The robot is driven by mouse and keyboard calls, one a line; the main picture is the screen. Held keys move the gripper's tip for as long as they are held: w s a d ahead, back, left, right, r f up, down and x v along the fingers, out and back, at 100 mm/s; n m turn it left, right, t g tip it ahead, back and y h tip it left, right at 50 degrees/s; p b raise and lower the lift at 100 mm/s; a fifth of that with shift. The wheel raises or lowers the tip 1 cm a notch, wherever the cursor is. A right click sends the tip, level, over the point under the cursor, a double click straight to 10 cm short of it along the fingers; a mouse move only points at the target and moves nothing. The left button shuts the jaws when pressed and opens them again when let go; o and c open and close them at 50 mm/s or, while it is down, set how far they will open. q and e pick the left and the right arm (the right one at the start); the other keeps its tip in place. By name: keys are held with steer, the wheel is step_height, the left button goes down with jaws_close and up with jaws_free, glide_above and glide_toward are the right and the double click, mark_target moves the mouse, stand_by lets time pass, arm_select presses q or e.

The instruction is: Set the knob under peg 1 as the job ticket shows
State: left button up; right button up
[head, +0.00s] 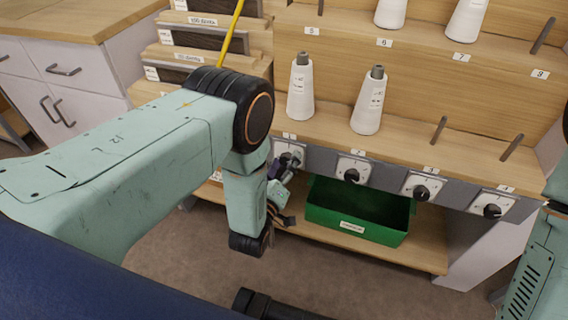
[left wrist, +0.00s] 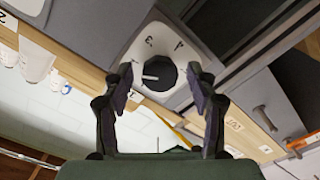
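The knob under peg 1 is black and round with a white pointer line, on a pale plate with numerals. In the left wrist view the knob (left wrist: 181,75) sits between my spread fingers, its line pointing left in the picture. A 3 shows on the plate; the other marks are partly hidden. My left gripper (left wrist: 162,78) is open, with a finger on each side of the knob; contact cannot be told. In the head view the left gripper (head: 279,178) is at the peg 1 plate (head: 289,150) and hides part of it. I see no readable job ticket. My right gripper is not in view.
White cones stand on peg 1 (head: 300,88) and peg 2 (head: 369,103), above the plates. More black knobs (head: 351,175) line the rail to the right. A green bin (head: 358,213) sits on the shelf below. Drawers (head: 66,60) stand at the left.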

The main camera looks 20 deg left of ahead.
arm_select(q)
steer(key=shift+s, duration=0.15)
steer(key=c, duration=1.1)
